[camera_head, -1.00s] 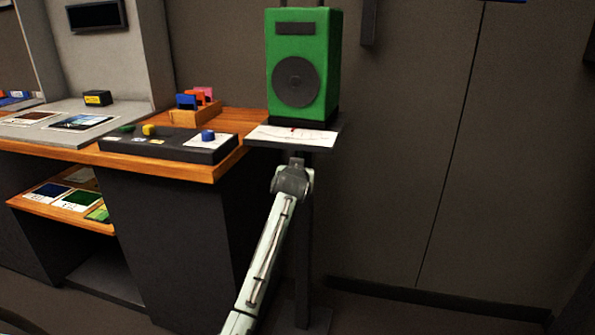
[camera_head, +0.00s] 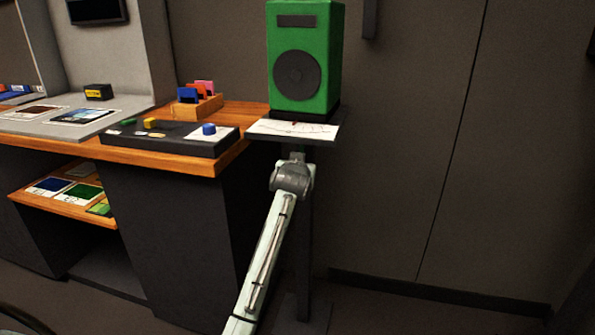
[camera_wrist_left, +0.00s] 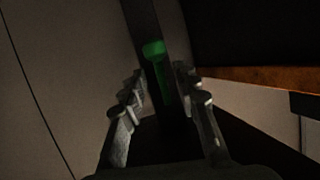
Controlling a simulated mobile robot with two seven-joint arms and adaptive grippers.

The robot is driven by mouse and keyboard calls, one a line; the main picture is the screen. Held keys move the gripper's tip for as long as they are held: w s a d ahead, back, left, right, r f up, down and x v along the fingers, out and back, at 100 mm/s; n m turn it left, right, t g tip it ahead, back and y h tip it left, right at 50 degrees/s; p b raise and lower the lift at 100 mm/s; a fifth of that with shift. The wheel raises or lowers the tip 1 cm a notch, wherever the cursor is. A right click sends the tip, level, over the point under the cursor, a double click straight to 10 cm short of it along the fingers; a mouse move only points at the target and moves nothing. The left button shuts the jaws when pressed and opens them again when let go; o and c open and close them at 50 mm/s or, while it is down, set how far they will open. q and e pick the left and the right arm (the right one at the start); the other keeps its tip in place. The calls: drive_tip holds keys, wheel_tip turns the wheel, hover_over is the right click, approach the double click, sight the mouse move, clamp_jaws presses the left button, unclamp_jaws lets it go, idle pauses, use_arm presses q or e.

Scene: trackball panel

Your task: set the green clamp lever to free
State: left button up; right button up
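The green clamp lever (camera_wrist_left: 154,49) shows in the left wrist view as a T-shaped green handle with a stem running down from it. It is against the dark post (camera_wrist_left: 144,18). My left gripper (camera_wrist_left: 160,73) is open, with one toothed finger on each side of the lever's stem. I see no clear contact, and the depth between fingers and lever is hard to judge. In the head view the post (camera_head: 304,255) of the speaker stand is partly hidden, and I cannot make out the lever or the left fingertips there. My right gripper is not in view.
A green speaker (camera_head: 322,60) stands on a small dark shelf (camera_head: 325,136) with a paper sheet on it. To the left is a desk (camera_head: 200,167) with a dark control panel (camera_head: 175,145) and a card holder (camera_head: 196,108). The floor to the right is clear.

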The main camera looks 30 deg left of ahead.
use_arm(q)
drive_tip(key=v, duration=0.9)
drive_tip(key=s+d+f+m+g+h, duration=0.1)
drive_tip(key=s+f, duration=0.1)
drive_tip(key=f, duration=0.6)
drive_tip(key=s+d+f+m+g+h, duration=0.1)
drive_tip(key=s+f+g, duration=0.15)
drive_tip(key=f, duration=0.45)
drive_tip(key=s+d+f+m+g+h, duration=0.1)
drive_tip(key=s+d+f+g, duration=0.1)
drive_tip(key=s+f, duration=1.2)
drive_tip(key=s+d+f+m+g+h, duration=0.1)
drive_tip(key=s+f+g, duration=0.3)
drive_tip(key=s+f, duration=1)
drive_tip(key=shift+s+d+m+h, duration=0.35)
drive_tip(key=shift+d+m, duration=0.2)
drive_tip(key=shift+m, duration=0.15)
drive_tip(key=shift+f, duration=0.15)
